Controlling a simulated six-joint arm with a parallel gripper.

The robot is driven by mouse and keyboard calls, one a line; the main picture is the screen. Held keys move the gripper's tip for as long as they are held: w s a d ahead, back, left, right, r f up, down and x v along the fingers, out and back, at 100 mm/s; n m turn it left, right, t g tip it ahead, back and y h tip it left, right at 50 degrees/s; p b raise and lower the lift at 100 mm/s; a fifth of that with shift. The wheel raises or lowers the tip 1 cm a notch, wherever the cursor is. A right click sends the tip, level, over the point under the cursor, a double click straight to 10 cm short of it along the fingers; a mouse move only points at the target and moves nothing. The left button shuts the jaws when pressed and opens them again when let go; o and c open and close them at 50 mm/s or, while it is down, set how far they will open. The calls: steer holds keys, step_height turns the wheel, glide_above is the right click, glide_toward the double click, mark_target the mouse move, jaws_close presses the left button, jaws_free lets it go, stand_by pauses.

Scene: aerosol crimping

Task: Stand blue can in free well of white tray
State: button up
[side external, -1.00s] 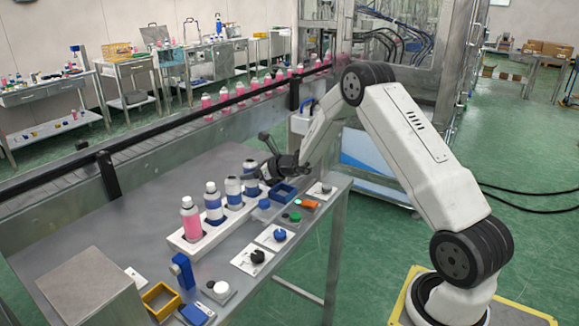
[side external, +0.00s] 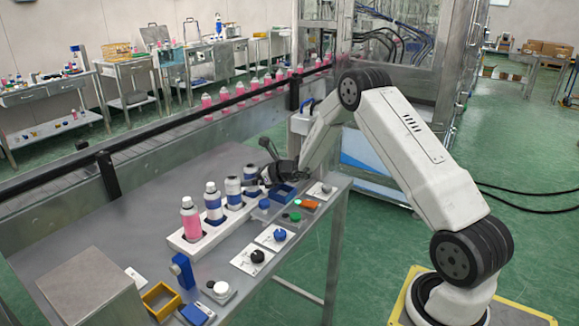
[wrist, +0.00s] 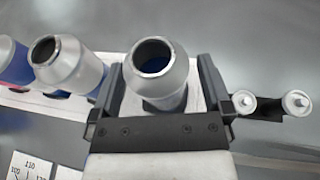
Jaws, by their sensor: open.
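The white tray (side external: 205,240) lies on the steel table and holds a row of cans. A pink can (side external: 191,218) stands at the near end, then a blue-banded can (side external: 213,205), then another blue-banded can (side external: 233,193). At the far end a blue can (side external: 250,179) stands upright, partly hidden by my gripper (side external: 258,182). In the wrist view this open-topped, silver-shouldered can (wrist: 158,78) is between my open jaws (wrist: 160,68), with white tray surface beside it. Its base and well are hidden. A neighbouring can (wrist: 68,66) stands to its left.
A blue open box (side external: 281,193) is right of my gripper. Two silver-topped parts (wrist: 270,104) sit in a dark holder beside the right jaw. Knobs (side external: 279,235), a yellow box (side external: 161,300) and a blue block (side external: 182,270) line the front.

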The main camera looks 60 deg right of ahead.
steer(key=shift+r, duration=0.15)
steer(key=v, duration=1.2)
steer(key=shift+a, duration=0.1)
stand_by(0.5)
steer(key=s+a+f+n+g+y, duration=0.1)
steer(key=s+a+n+g+y, duration=0.15)
steer(key=a+n, duration=0.4)
steer(key=s+a+n+g+y, duration=0.1)
steer(key=s+a+n+g, duration=0.35)
steer(key=a, duration=0.35)
steer(key=s+a+n+g+h, duration=0.3)
steer(key=s+a+n+h, duration=0.3)
steer(key=s+n, duration=0.6)
steer(key=a+n, duration=0.1)
steer(key=n, duration=0.9)
steer(key=shift+s+a+r+n+g, duration=0.25)
steer(key=shift+r+n+g, duration=0.05)
steer(key=shift+r+n, duration=0.1)
